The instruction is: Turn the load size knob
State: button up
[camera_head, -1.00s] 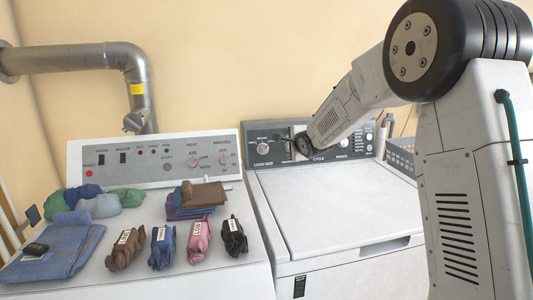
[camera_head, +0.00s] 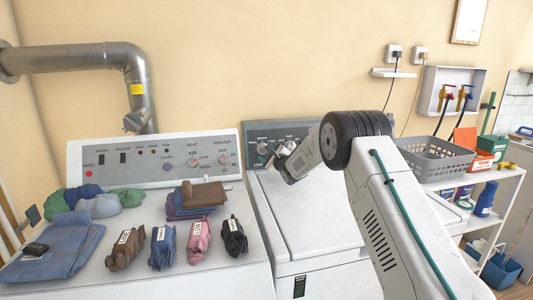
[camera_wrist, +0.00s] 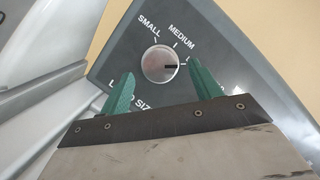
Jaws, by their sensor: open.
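The load size knob (camera_wrist: 160,63) is a round silver dial on the washer's dark grey panel (camera_wrist: 215,45). Its dark mark points right, past MEDIUM, toward a label partly hidden by my right finger. SMALL and MEDIUM are readable; the LOAD SIZE lettering is partly covered. My gripper (camera_wrist: 160,70) is open, its two green fingers either side of the knob in the picture, with gaps between; I cannot tell how far short of the panel they are. In the head view the knob (camera_head: 263,149) shows just above my gripper (camera_head: 272,164).
The washer's white lid (camera_head: 315,215) lies below the panel. A dryer (camera_head: 150,160) on the left carries folded clothes and labelled bundles. A grey basket (camera_head: 435,160) and boxes stand on a shelf to the right. The wall above the panel is clear.

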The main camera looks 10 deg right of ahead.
jog(key=shift+w+a, duration=0.15)
jog(key=shift+w, duration=0.35)
jog(key=shift+c, duration=0.2)
jog(key=c, duration=0.9)
